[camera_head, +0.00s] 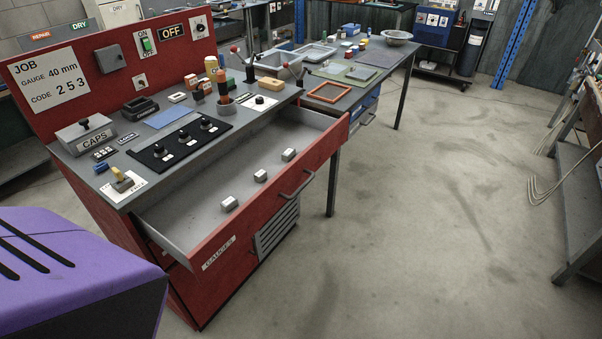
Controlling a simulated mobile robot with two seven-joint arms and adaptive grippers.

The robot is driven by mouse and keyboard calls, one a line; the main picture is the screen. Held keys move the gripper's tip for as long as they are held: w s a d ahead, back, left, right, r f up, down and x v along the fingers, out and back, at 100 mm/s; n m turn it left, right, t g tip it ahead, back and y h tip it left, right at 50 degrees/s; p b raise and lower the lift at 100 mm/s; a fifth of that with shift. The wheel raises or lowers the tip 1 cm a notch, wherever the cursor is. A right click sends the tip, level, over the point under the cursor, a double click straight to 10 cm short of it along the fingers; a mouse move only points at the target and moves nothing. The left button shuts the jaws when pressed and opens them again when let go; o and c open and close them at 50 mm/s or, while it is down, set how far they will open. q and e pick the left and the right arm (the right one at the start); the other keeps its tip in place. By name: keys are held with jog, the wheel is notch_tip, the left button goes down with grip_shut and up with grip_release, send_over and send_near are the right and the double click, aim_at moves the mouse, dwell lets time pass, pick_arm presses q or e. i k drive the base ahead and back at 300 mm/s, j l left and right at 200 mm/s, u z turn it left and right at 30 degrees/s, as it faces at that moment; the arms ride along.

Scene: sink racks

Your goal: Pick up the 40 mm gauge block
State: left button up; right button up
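Three small grey gauge blocks lie in a row along the front side of the open red drawer (190,226): a near one (229,204), a middle one (261,176) and a far one (289,155). They are apart from one another. Their size marks are too small to read, so I cannot tell which is the 40 mm block. The drawer front carries a "GAUGES" label (218,254) and a bar handle (297,187). A job card (50,80) on the red back panel reads gauge 40 mm, code 253. Neither of my grippers is in view.
Above the drawer, the bench top holds a "CAPS" box (85,134), a black mat (180,145) with several dark knobs, and a yellow-handled item (122,180). A second table (375,75) with trays stands behind. The concrete floor (430,220) to the right is clear.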

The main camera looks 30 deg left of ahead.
aim_at(261, 175)
jog(key=u, duration=2.25)
jog(key=i+l+z, duration=0.1)
jog(key=l, duration=0.3)
jog(key=i+l+z, duration=0.1)
jog(key=l, duration=0.25)
jog(key=i+l+z, duration=0.1)
jog(key=i+l, duration=0.2)
jog(key=i+l+z, duration=0.1)
jog(key=l, duration=0.3)
jog(key=u, duration=0.45)
jog(key=k+j+z, duration=0.1)
jog(key=j+z, duration=0.2)
jog(key=j, duration=0.2)
